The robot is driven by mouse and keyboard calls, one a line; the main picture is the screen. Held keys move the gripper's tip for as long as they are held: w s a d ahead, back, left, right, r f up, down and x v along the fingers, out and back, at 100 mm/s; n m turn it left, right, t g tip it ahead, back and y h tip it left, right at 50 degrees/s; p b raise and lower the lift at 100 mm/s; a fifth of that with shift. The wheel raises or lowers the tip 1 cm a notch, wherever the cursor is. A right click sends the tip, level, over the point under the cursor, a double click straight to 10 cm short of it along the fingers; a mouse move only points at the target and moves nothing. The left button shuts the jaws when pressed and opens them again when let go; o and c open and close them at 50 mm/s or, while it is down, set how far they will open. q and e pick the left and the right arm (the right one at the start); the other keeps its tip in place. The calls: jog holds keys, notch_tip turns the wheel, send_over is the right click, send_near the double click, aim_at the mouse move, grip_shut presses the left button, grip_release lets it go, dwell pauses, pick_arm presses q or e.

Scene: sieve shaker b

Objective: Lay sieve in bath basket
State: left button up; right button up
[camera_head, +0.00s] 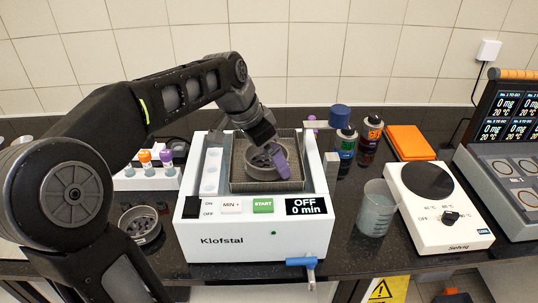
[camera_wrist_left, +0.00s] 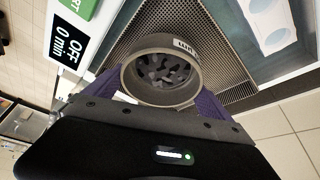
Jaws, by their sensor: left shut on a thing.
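A round grey sieve (camera_wrist_left: 160,52) with dark lumps inside and a white label on its wall is between the purple fingers of my left gripper (camera_wrist_left: 160,98), which is shut on it. In the head view the sieve (camera_head: 259,160) is over or inside the mesh basket (camera_head: 267,186) of the white Klofstal bath (camera_head: 222,241); I cannot tell whether it touches the basket floor. In the left wrist view the perforated basket (camera_wrist_left: 213,38) surrounds the sieve's far side. My left gripper (camera_head: 281,160) reaches in from above. My right gripper is not in view.
A second sieve (camera_head: 141,223) stands left of the bath. Behind it is a white rack (camera_head: 146,181) with capped bottles. To the right are a beaker (camera_head: 377,208), a white hotplate (camera_head: 440,222), two dark bottles (camera_head: 369,139) and an orange box (camera_head: 410,142). A blue-handled tap (camera_head: 301,262) juts from the bath front.

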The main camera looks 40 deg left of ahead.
pick_arm(q)
jog(key=shift+f, duration=0.25)
jog(key=shift+f, duration=0.2)
jog(key=o, duration=1.3)
jog(key=v, duration=1.2)
jog(key=shift+s+r+b, duration=0.1)
jog(key=shift+r+b, duration=0.1)
jog(key=shift+b, duration=0.15)
